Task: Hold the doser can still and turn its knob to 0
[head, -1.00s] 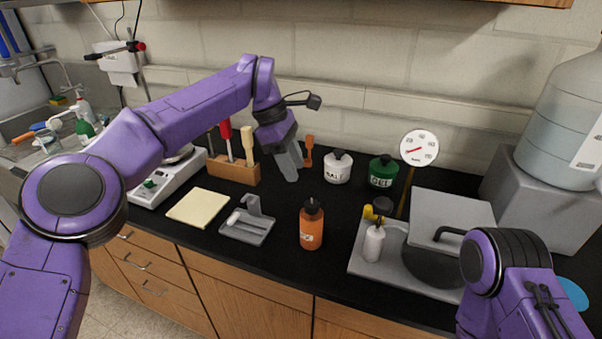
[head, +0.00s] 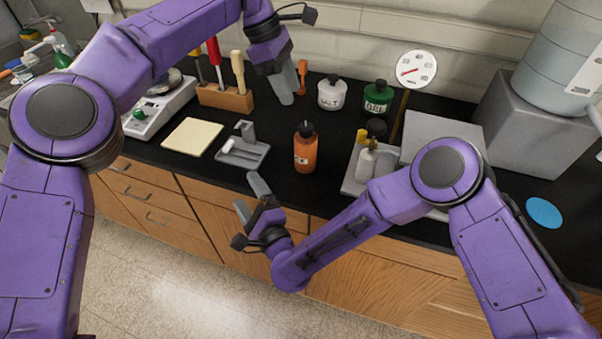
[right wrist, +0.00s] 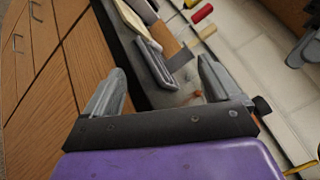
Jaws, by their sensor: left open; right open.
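No can is clearly marked as a doser. A white can labelled like SALT (head: 331,95), a green can labelled GEL (head: 377,98) and an orange bottle (head: 305,152) with a black top stand on the black counter. I cannot read any 0 mark on their tops. My left gripper (head: 291,88) is open and empty, pointing down left of the white can. My right gripper (head: 250,198) is open and empty, in front of the counter's edge, left of and below the orange bottle. In the right wrist view its open jaws (right wrist: 160,85) face the counter.
A grey tray with a small holder (head: 242,153) lies left of the orange bottle. A tool block (head: 225,98) and scale (head: 155,110) stand further left. A pump bottle (head: 366,163) and round dial (head: 416,69) are right. A large carboy (head: 565,65) stands far right.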

